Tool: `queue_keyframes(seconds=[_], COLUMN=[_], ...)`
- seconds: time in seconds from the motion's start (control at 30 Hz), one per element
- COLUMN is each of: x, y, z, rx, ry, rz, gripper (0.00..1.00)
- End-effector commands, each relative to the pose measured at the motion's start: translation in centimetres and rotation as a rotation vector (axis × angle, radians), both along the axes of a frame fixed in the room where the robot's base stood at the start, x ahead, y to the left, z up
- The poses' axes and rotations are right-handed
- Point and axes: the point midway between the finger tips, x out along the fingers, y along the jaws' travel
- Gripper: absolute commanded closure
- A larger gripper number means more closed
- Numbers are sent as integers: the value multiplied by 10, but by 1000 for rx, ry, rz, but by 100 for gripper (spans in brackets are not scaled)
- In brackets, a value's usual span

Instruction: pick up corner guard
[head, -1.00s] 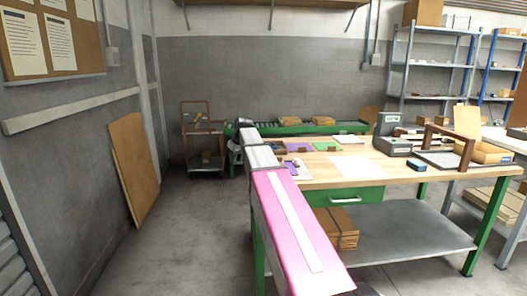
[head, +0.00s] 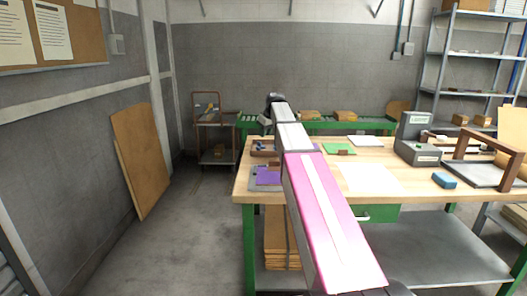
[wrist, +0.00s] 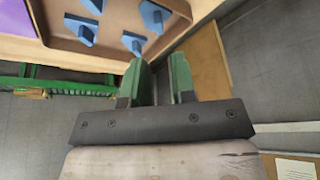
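Several small blue angled pieces, which look like corner guards (wrist: 153,16), lie in a brown shallow tray (wrist: 108,46) at the top of the wrist view. One more corner guard (wrist: 133,43) lies near the tray wall. My gripper (wrist: 159,64) has two green fingers apart, with nothing visible between them. The fingertips appear close to the tray's edge; whether they touch it I cannot tell. In the head view my outstretched arm ends at the dark gripper (head: 274,99) by the bench's left end, and its fingers are too small to read.
A green conveyor (head: 362,125) stands behind. The floor (head: 200,235) left of the bench is clear.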

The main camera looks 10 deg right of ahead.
Motion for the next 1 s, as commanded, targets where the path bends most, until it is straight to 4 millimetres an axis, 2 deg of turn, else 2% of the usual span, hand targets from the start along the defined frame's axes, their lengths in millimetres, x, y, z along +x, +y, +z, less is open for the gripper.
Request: queue_keyframes(seconds=[0.3,0.57,0.7,0.83,1.0], x=[15,25,37,41,42], y=[9,13,18,21,21], z=[-40,-55,-70,-86,-89], rx=[0,-1,-1,0,0], ry=[0,1,1,1,-1], rz=[0,0,0,-1,-1], gripper=[76,76,76,76,76])
